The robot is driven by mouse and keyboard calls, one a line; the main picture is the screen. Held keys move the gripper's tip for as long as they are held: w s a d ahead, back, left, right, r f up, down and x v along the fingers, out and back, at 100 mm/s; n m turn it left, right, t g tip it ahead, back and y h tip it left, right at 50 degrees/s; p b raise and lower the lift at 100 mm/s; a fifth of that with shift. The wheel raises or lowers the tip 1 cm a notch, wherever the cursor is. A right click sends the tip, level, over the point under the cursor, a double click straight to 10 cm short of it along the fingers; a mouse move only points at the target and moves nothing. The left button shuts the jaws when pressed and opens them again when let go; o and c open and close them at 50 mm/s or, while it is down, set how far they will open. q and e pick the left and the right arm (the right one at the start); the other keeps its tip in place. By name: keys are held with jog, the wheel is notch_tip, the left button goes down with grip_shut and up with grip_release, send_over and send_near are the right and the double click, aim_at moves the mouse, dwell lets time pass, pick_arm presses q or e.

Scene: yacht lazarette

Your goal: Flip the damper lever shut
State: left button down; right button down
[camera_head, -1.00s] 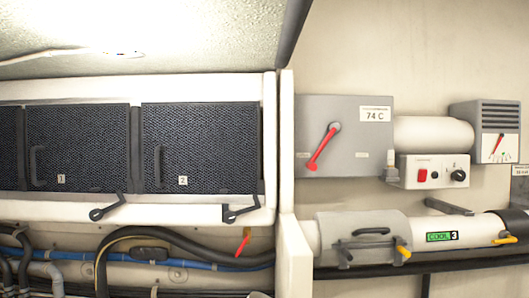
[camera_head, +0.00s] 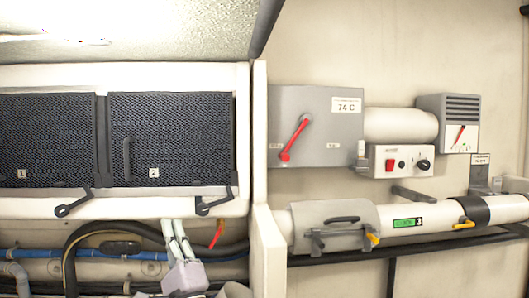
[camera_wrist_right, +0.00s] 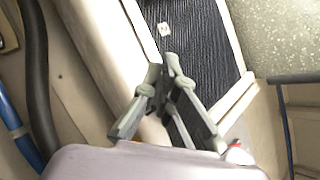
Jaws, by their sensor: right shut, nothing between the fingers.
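The red damper lever (camera_head: 295,138) is on the front of a grey box (camera_head: 345,122) marked 74 C. It slants from a pivot at upper right down to a tip at lower left. My right gripper (camera_head: 172,222) is low in the head view, fingers pointing up, below the dark panel marked 2 and well left of the lever, not touching it. In the right wrist view its fingers (camera_wrist_right: 163,65) are together and empty, with a dark panel (camera_wrist_right: 200,45) beyond. My left gripper is not in view.
A white upright divider (camera_head: 262,165) stands between the panels and the grey box. Right of it are a white pipe (camera_head: 400,124), a switch box (camera_head: 402,161), a gauge (camera_head: 460,136) and a lower pipe with a grey clamp (camera_head: 335,215). Dark hoses (camera_head: 85,235) run at lower left.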

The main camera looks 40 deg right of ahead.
jog(key=s+d+r+n+g+h, duration=0.3)
jog(key=d+r+n+g+h, duration=0.2)
jog(key=r+n+g, duration=0.4)
jog(key=s+d+r+n+g+h, duration=0.4)
jog(key=d+r+n+g+h, duration=0.2)
jog(key=n+g, duration=0.7)
notch_tip(320, 180, up, 3)
jog(key=d+n, duration=0.1)
jog(key=n, duration=0.1)
jog(key=shift+d+f+n, duration=0.15)
jog(key=shift+n, duration=0.15)
